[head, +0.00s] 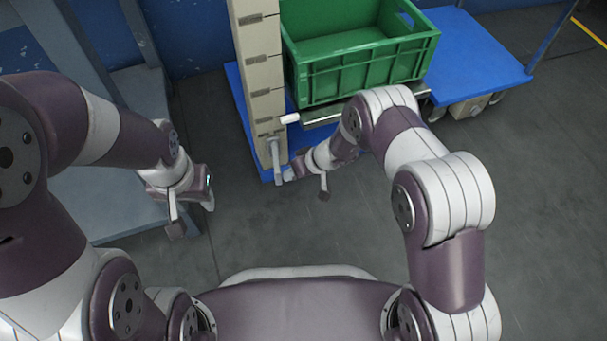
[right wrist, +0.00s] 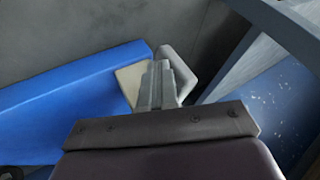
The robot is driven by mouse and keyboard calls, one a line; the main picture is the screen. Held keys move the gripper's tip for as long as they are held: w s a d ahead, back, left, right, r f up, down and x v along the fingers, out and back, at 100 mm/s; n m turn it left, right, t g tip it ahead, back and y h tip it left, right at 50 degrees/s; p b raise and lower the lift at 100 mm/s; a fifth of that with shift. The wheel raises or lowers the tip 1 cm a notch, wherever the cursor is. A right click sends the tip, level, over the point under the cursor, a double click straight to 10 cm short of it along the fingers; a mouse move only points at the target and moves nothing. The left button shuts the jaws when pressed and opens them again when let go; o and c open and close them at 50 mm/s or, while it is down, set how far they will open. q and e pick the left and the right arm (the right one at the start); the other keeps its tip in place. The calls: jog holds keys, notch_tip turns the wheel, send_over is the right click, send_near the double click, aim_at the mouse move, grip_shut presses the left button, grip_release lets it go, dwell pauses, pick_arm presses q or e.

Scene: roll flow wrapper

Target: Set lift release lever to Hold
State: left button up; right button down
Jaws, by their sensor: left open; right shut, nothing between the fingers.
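The lift's beige upright column (head: 262,85) stands left of the green crate. A grey lever (head: 276,160) hangs down on the column's lower front. My right gripper (head: 287,175) is shut and empty, close beside the lever's lower end; I cannot tell whether they touch. In the right wrist view its closed fingers (right wrist: 157,85) point at a light grey piece (right wrist: 180,70), probably the lever, and a beige column part (right wrist: 130,82), which they partly hide. My left gripper (head: 190,212) is open and empty, left of the column above the floor. Hold markings are not readable.
A green crate (head: 362,73) rests on the lift beside the column. A white-tipped handle (head: 290,118) sticks out above the lever. A blue cart platform (head: 478,60) is at back right. A grey table frame (head: 105,205) is on the left. The floor (head: 300,235) in front is clear.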

aim_at(276, 179)
pick_arm(q)
jog(key=shift+s+a+f+b, duration=0.1)
jog(key=shift+f+b, duration=0.35)
jog(key=shift+f, duration=0.05)
jog(key=shift+s+a+f+b, duration=0.1)
jog(key=shift+f+b, duration=0.3)
jog(key=shift+f, duration=0.1)
pick_arm(e)
jog(key=shift+s+a, duration=0.25)
jog(key=shift+a, duration=0.45)
jog(key=shift+s+a, duration=0.2)
jog(key=shift+a, duration=0.45)
jog(key=shift+a+r, duration=0.1)
jog(key=shift+a, duration=0.1)
